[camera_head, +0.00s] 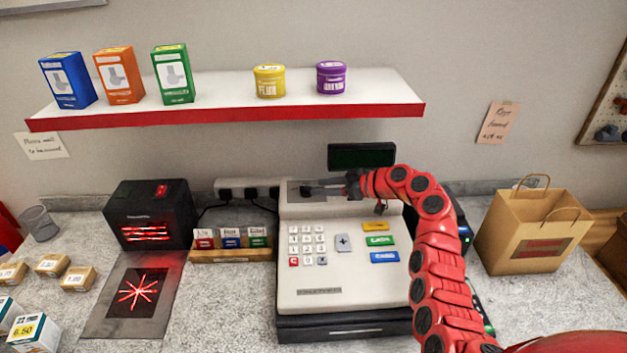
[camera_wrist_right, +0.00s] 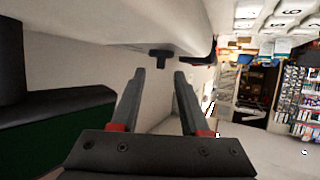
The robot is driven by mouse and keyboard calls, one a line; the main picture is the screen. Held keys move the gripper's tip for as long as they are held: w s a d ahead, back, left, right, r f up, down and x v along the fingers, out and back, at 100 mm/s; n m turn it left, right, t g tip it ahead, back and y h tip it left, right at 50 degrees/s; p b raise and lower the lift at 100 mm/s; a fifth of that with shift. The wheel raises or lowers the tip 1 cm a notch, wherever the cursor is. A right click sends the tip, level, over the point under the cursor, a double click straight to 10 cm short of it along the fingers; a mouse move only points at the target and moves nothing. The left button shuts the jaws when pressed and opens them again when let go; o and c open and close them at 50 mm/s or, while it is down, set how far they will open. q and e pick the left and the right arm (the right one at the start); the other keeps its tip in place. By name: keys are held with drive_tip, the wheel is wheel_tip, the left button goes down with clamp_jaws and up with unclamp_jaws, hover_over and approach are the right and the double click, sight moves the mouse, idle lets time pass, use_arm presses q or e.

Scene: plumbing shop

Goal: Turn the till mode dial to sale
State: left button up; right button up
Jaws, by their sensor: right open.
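The cash till (camera_head: 340,250) stands on the counter, a pale box with number keys and coloured buttons. A small black dial (camera_wrist_right: 160,59) sticks out of its pale face in the right wrist view. My right gripper (camera_head: 308,189) is over the dark panel at the till's top left, its fingers pointing left. In the wrist view the gripper (camera_wrist_right: 159,76) is open and empty, with the dial just beyond and between its fingertips, apparently untouched. In the head view the fingers cover the dial area, so its setting cannot be read. My left gripper is not in view.
A dark display (camera_head: 361,156) stands behind the till, close to my right wrist. The red-edged shelf (camera_head: 230,112) hangs above. A black scanner box (camera_head: 151,215) and a card stand (camera_head: 232,252) are left; a paper bag (camera_head: 533,231) is right.

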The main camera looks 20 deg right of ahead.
sight(311, 187)
drive_tip(key=x, duration=0.2)
drive_tip(key=shift+w+a+p, duration=0.25)
drive_tip(key=shift+a+p, duration=0.05)
drive_tip(key=shift+w+a+f, duration=0.2)
drive_tip(key=shift+f, duration=0.1)
clamp_jaws()
